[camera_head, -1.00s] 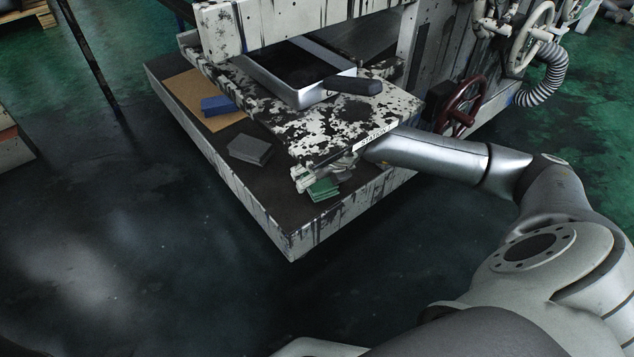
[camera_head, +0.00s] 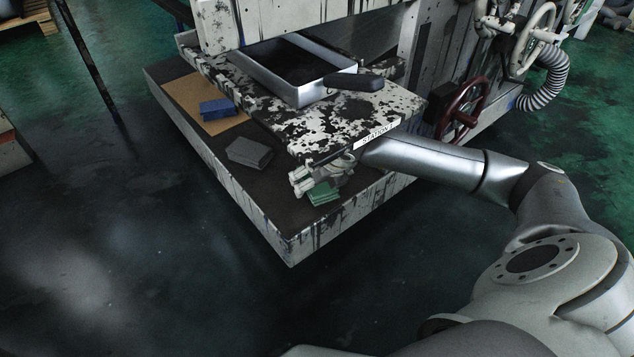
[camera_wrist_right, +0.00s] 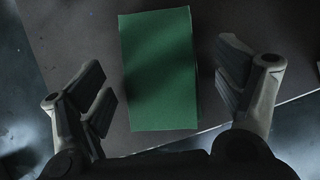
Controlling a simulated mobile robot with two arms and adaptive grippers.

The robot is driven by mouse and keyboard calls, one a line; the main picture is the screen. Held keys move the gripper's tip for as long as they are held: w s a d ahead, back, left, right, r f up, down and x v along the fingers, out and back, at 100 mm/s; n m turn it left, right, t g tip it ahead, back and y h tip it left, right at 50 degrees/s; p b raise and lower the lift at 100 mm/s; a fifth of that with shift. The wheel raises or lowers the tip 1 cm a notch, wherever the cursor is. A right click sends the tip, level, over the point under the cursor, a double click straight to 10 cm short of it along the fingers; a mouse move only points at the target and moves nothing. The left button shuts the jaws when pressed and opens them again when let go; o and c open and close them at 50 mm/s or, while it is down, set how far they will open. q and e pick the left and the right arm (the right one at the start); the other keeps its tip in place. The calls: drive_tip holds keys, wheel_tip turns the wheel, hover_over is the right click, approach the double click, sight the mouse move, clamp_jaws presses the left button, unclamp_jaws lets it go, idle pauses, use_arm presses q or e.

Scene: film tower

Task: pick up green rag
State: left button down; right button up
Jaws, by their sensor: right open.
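The green rag (camera_head: 323,194) is a small folded block lying on the dark lower platform (camera_head: 215,140), close to its front corner. In the right wrist view the green rag (camera_wrist_right: 160,70) shows as an upright rectangle between the open fingers. My right gripper (camera_head: 304,184) is beside the rag in the head view, just under the edge of the upper shelf. In the wrist view my right gripper (camera_wrist_right: 168,88) is open, with one finger on each side of the rag and a gap on both sides. Its height above the rag is hard to tell. My left gripper is not in view.
The paint-worn upper shelf (camera_head: 270,115) carries a metal tray (camera_head: 345,68) with a dark handle and overhangs the platform near my right arm. A grey block (camera_head: 249,152) and a blue block (camera_head: 217,107) lie on the platform. A red handwheel (camera_head: 462,108) is at the right.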

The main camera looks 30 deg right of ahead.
idle(0.3)
drive_tip(key=c, duration=1.1)
drive_tip(key=shift+r, duration=0.1)
drive_tip(key=shift+c, duration=0.2)
drive_tip(key=shift+r+p, duration=0.2)
drive_tip(key=shift+p, duration=0.15)
drive_tip(key=shift+r+p, duration=0.65)
drive_tip(key=shift+r, duration=0.25)
drive_tip(key=s+b, duration=0.1)
drive_tip(key=s, duration=0.3)
drive_tip(key=s+a+b, duration=0.1)
drive_tip(key=s+b, duration=0.1)
drive_tip(key=s, duration=0.2)
drive_tip(key=s+f+b, duration=0.1)
drive_tip(key=s, duration=0.3)
drive_tip(key=shift+a, duration=0.2)
drive_tip(key=s+p, duration=0.2)
drive_tip(key=p, duration=0.1)
drive_tip(key=s+p, duration=0.2)
drive_tip(key=p, duration=0.1)
drive_tip(key=s+p, duration=0.2)
drive_tip(key=p, duration=0.1)
drive_tip(key=shift+a+r, duration=0.3)
drive_tip(key=shift+a, duration=0.1)
